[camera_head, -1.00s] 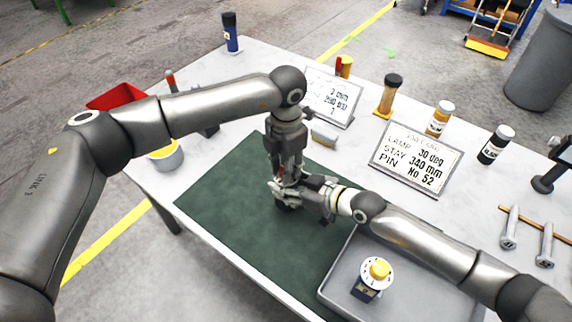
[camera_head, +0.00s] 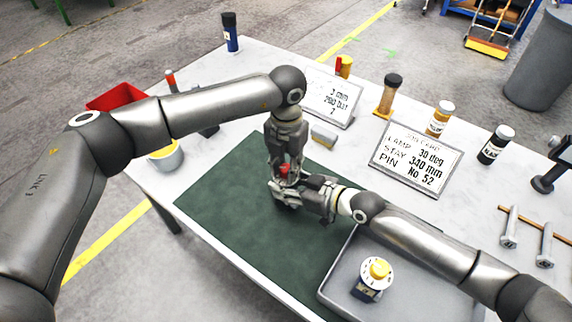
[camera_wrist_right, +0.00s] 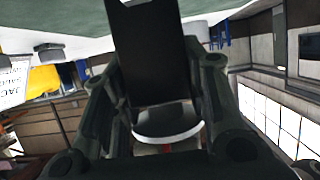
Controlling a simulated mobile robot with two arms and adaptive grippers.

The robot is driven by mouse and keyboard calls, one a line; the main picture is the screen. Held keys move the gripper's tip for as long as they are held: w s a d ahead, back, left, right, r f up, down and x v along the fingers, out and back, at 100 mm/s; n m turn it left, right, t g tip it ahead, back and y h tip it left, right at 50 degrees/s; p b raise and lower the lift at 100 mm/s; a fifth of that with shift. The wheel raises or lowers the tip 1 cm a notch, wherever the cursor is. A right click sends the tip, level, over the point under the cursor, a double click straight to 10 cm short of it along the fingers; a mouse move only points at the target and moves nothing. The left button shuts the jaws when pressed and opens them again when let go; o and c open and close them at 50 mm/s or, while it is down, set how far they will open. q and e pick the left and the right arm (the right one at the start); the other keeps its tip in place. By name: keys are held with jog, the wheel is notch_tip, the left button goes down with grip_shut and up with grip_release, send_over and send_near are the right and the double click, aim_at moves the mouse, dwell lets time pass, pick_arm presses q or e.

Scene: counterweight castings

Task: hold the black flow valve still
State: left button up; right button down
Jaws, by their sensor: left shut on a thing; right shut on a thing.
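The black flow valve is mostly hidden between my two grippers in the head view; a small red part (camera_head: 285,169), which looks like its knob, shows there. In the right wrist view its black body (camera_wrist_right: 155,60) fills the space between the fingers, with a pale disc (camera_wrist_right: 167,122) at one end. My right gripper (camera_head: 293,194) comes in from the right and is shut on the body, over the green mat. My left gripper (camera_head: 284,178) points down from above and is shut at the red part. Its exact finger contact is hidden.
A grey tray (camera_head: 335,287) at the front right holds a dark blue valve (camera_head: 369,290) with a yellow knob. Two sign plates (camera_head: 416,160) (camera_head: 330,98), bottles and bolts stand behind and to the right. The green mat (camera_head: 225,200) is clear at left.

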aim_at(286, 167)
pick_arm(q)
jog(key=o, duration=1.1)
jog(key=shift+c, duration=0.2)
notch_tip(286, 167, up, 12)
jog(key=shift+w, duration=0.15)
pick_arm(e)
jog(key=shift+r, duration=0.1)
jog(key=c, duration=0.8)
grip_release()
jog(key=shift+o, duration=0.2)
